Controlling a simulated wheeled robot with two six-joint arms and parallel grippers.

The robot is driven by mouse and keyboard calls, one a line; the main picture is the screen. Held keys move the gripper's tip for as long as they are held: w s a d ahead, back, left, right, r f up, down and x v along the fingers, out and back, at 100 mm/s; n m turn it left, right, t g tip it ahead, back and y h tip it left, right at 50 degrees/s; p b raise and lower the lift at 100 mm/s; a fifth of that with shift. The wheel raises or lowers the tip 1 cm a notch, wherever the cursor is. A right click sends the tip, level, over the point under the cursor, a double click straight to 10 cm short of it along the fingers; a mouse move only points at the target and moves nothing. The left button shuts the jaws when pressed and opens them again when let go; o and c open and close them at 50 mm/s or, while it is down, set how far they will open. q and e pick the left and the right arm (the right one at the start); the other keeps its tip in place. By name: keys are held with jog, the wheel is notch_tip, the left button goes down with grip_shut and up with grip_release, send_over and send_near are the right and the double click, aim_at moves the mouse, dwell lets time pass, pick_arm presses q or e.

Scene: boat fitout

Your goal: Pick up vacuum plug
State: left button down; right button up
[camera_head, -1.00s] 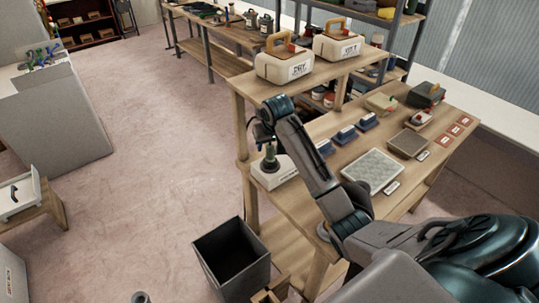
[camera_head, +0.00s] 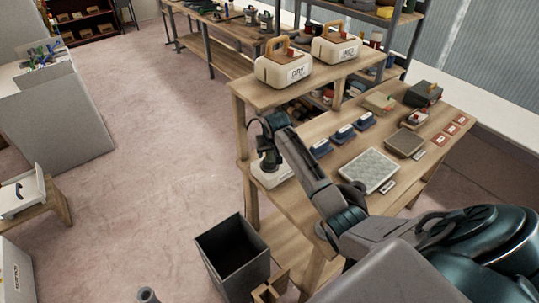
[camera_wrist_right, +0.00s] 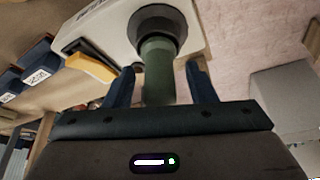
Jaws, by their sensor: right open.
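A green cylinder with a dark collar, apparently the vacuum plug (camera_wrist_right: 158,72), stands out from a white box (camera_wrist_right: 110,25) in the right wrist view. My right gripper (camera_wrist_right: 161,88) is open, with one blue finger on each side of the green cylinder. Gaps show between the fingers and the cylinder. In the head view the white box (camera_head: 282,179) sits at the left end of the wooden bench, and my right gripper (camera_head: 266,163) is over it, hiding most of the plug. My left gripper is not in view.
The bench (camera_head: 325,205) carries blue blocks (camera_head: 344,132), a pale mesh panel (camera_head: 369,170) and a brown panel (camera_head: 405,142). A shelf above holds two cream cases, including the one marked DRY (camera_head: 284,70). A dark bin (camera_head: 233,255) stands below; open floor lies left.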

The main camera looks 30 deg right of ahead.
grip_shut()
jog(key=shift+r, duration=0.1)
